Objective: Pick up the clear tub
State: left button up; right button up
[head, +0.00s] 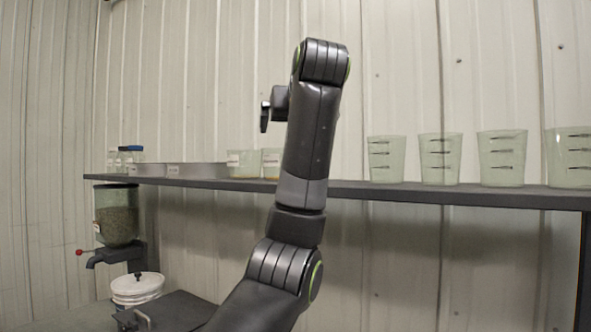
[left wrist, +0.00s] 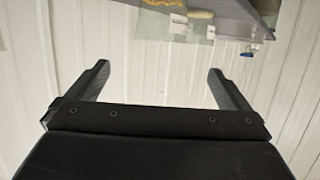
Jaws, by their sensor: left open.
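Several clear tubs with dark level marks stand upright on the right half of the shelf, among them a clear tub (head: 387,159) just right of my arm, and others farther right (head: 440,159), (head: 502,159), (head: 570,159). Two labelled clear tubs with a little amber content, one of them (head: 237,163) in full view, stand left of my arm, the other partly behind it. My left gripper (head: 266,112) is raised above the shelf in front of the wall. In the left wrist view it is open and empty (left wrist: 157,78). My right gripper is not in view.
The dark shelf (head: 450,194) runs across the wall. At its left stand small jars (head: 125,158) and grey trays (head: 195,170). Below left are a seed hopper (head: 117,215) with a red-knobbed lever and a white bucket (head: 137,288). My arm blocks the middle.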

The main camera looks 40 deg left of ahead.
pick_arm(q)
jog(key=p+x, duration=0.4)
jog(key=x, duration=0.8)
jog(key=shift+a+r, duration=0.1)
jog(key=shift+w+a+p, duration=0.15)
jog(key=shift+a+p, duration=0.15)
jog(key=shift+p, duration=0.3)
jog(key=p+x, duration=0.2)
jog(key=x, duration=0.2)
jog(key=shift+a, duration=0.15)
jog(key=shift+w+a+f, duration=0.15)
jog(key=shift+f, duration=0.1)
jog(key=shift+c, duration=0.4)
jog(key=c, duration=0.6)
jog(key=shift+o, duration=0.2)
jog(key=shift+r, duration=0.1)
